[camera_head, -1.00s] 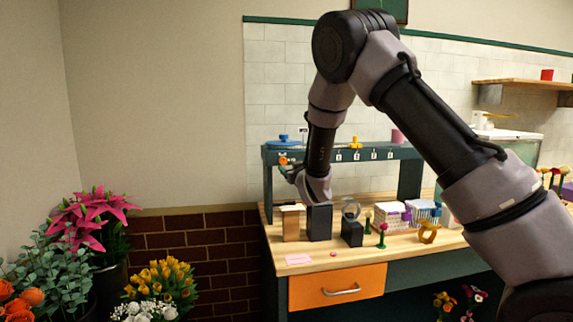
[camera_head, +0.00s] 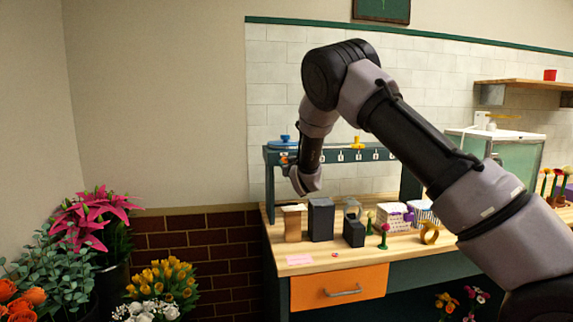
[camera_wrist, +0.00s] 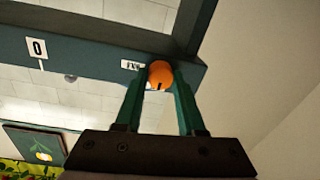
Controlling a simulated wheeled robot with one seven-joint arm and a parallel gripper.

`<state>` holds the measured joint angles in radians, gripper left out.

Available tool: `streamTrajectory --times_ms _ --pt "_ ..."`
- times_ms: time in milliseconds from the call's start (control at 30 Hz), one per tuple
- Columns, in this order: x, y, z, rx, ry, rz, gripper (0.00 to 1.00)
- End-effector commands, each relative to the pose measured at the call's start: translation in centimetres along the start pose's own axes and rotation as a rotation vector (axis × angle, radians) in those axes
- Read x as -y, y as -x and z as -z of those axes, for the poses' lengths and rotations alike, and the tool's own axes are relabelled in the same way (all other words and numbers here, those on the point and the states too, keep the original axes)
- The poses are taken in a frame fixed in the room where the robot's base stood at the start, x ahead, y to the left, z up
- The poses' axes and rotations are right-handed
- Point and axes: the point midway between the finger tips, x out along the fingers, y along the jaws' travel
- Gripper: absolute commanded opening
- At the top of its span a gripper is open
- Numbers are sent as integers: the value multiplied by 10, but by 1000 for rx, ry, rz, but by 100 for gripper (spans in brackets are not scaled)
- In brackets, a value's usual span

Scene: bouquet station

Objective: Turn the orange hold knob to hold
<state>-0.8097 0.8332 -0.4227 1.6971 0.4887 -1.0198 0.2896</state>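The orange hold knob (camera_wrist: 160,74) is on the dark green rail (camera_wrist: 95,58), just right of a small white label (camera_wrist: 131,65) too blurred to read surely. A dark mark shows at the knob's lower edge in the wrist view. The two green fingers of my gripper (camera_wrist: 160,78) stand apart, one on each side of the knob. They look very close to its sides; I cannot tell whether they press on it.
Below the rail, the wooden bench (camera_head: 350,254) holds dark blocks (camera_head: 320,220), a glass item, small flowers and patterned boxes. Flower buckets stand at the lower left.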

Motion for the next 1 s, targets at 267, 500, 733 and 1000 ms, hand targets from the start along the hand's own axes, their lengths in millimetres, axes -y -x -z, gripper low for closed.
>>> streamTrajectory --times_ms 267,500,733,1000 --pt "0 0 0 0 -9 0 0" --pt "-1 0 -1 -5 -88 -1 0" --pt "-1 0 -2 -15 -263 -4 0" --pt "-1 0 -2 -30 -518 -7 0"
